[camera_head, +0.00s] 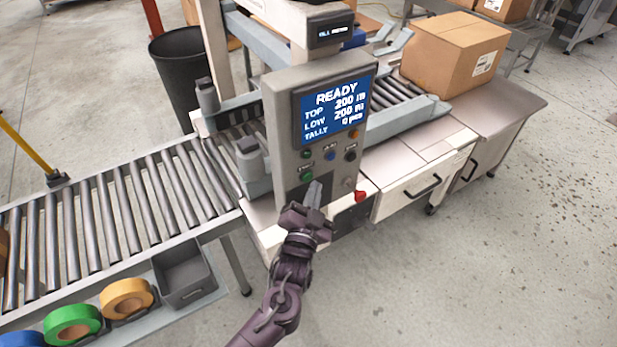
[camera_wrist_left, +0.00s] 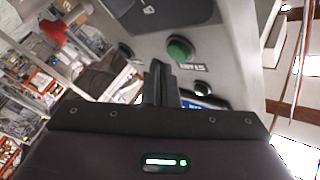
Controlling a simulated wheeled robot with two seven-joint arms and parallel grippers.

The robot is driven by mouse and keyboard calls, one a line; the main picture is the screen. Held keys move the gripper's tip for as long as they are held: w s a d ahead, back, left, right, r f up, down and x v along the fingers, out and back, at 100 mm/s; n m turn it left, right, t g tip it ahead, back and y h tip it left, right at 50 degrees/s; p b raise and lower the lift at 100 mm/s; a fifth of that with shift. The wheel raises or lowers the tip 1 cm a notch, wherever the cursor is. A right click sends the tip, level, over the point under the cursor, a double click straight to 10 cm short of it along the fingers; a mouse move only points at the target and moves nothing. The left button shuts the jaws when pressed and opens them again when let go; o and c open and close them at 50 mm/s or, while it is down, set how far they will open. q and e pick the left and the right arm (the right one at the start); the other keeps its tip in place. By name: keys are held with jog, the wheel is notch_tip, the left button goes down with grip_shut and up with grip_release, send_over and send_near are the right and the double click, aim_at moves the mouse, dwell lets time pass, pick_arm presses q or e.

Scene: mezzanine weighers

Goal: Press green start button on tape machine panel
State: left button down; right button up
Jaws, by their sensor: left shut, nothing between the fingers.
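The tape machine panel (camera_head: 282,140) is a grey upright box with a blue screen (camera_head: 335,108) reading READY. The green start button (camera_head: 306,177) is low on its left side, and a second green button (camera_head: 306,153) is above it. My left gripper (camera_head: 315,190) is shut and empty, its tips just right of and slightly below the start button. In the left wrist view the fingers (camera_wrist_left: 158,70) point at the panel, and the large green button (camera_wrist_left: 180,49) with an upside-down START label is close beside the tips. I cannot tell whether they touch the panel. My right gripper is out of view.
Near the start button are a blue button (camera_head: 330,156), a black knob (camera_head: 351,155) and a red knob (camera_head: 360,196). A roller conveyor (camera_head: 120,222) runs left, with tape rolls (camera_head: 126,297) in front. A cardboard box (camera_head: 453,52) stands behind right. The floor front right is clear.

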pick_arm(q)
jog(key=shift+w, duration=0.1)
dwell(0.7)
jog(key=shift+w+a, duration=0.25)
jog(key=shift+a, duration=0.05)
jog(key=shift+w+a, duration=0.25)
jog(key=shift+w, duration=0.1)
dwell(0.9)
jog(key=shift+s+d, duration=0.5)
jog(key=shift+s, duration=0.2)
jog(key=s+d+p, duration=0.1)
jog(key=s, duration=0.1)
jog(key=s+d, duration=0.2)
jog(key=shift+p, duration=0.35)
